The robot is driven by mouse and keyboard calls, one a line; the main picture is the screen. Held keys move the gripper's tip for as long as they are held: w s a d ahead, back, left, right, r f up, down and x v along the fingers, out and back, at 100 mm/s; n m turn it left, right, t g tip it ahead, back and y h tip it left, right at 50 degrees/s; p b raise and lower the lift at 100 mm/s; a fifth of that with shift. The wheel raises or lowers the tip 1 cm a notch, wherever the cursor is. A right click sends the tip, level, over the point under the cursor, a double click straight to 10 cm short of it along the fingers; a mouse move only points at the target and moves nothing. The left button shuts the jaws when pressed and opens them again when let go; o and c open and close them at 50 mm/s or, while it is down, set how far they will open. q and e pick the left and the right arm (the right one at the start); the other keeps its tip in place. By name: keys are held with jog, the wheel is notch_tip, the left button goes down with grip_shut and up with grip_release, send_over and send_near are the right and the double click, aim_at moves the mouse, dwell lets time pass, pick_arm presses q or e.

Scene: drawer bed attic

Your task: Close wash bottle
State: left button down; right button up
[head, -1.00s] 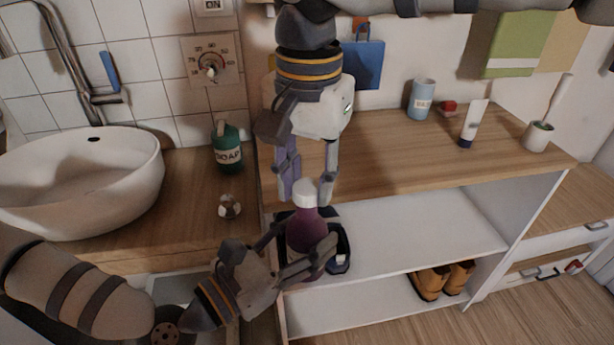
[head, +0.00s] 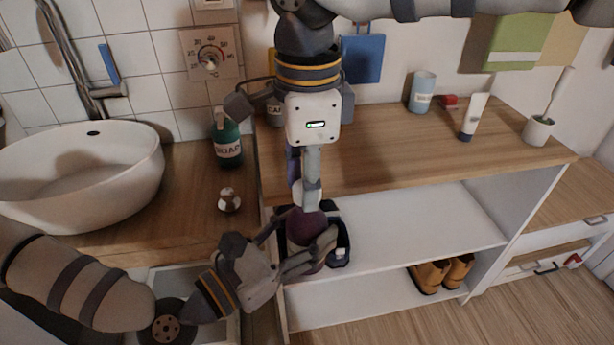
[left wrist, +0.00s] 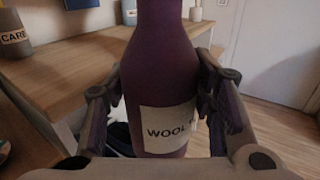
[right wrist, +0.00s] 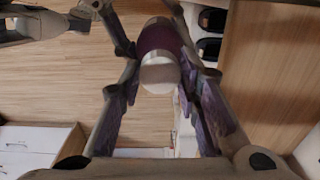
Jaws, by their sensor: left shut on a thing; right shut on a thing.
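The purple wash bottle (head: 304,228) stands upright at the shelf unit's left end, held in the air or over a dark tray; I cannot tell which. Its label reads "WOOL" in the left wrist view (left wrist: 165,128). My left gripper (head: 312,250) is shut around the bottle's body from the side. My right gripper (head: 307,190) points straight down and is shut on the white cap (head: 297,190) at the bottle's top. A finger hides part of the cap in the head view. The cap's round top (right wrist: 160,74) lies between the right fingers in the right wrist view.
A green soap bottle (head: 228,140) and a small brown-and-white object (head: 229,200) stand by the sink (head: 75,180) on the left. A dark tray (head: 343,240) is just behind the bottle. A blue cup (head: 422,92) and a tube (head: 473,117) stand on the wooden top.

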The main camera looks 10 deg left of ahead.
jog(key=m, duration=1.5)
jog(key=shift+m, duration=0.4)
jog(key=m, duration=0.3)
jog(key=shift+m, duration=0.4)
jog(key=m, duration=1.2)
jog(key=shift+w, duration=0.1)
jog(key=m, duration=1.1)
jog(key=o, duration=0.7)
